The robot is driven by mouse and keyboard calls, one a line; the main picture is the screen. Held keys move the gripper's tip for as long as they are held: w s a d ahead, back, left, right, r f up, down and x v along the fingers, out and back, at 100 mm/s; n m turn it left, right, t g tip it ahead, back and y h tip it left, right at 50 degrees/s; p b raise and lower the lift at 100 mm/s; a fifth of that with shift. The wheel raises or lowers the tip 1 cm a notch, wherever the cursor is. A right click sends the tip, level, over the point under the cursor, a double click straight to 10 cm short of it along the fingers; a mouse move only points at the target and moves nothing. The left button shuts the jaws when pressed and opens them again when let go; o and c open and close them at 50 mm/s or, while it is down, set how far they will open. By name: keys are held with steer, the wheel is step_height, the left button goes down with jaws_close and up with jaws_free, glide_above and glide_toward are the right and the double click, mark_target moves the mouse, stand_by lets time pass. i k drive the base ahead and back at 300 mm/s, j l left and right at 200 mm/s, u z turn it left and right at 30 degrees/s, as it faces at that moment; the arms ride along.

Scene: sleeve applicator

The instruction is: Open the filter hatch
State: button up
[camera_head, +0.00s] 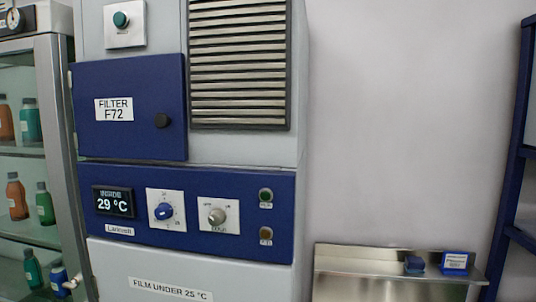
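The filter hatch (140,135) is a blue door labelled "FILTER F72" on the upper left of the grey machine's front. It looks closed, lying against the cabinet. A dark round knob (161,120) sits near its right edge, and what look like hinges are on its left edge. My gripper is not in view.
Below the hatch, a blue control panel (270,183) has a 29 °C display, two knobs and two small buttons. A louvred vent (240,65) is to the right. A glass cabinet (50,160) with bottles stands left. A metal counter (345,265) is at the lower right.

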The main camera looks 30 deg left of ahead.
mark_target(133, 107)
steer(key=u, duration=2.2)
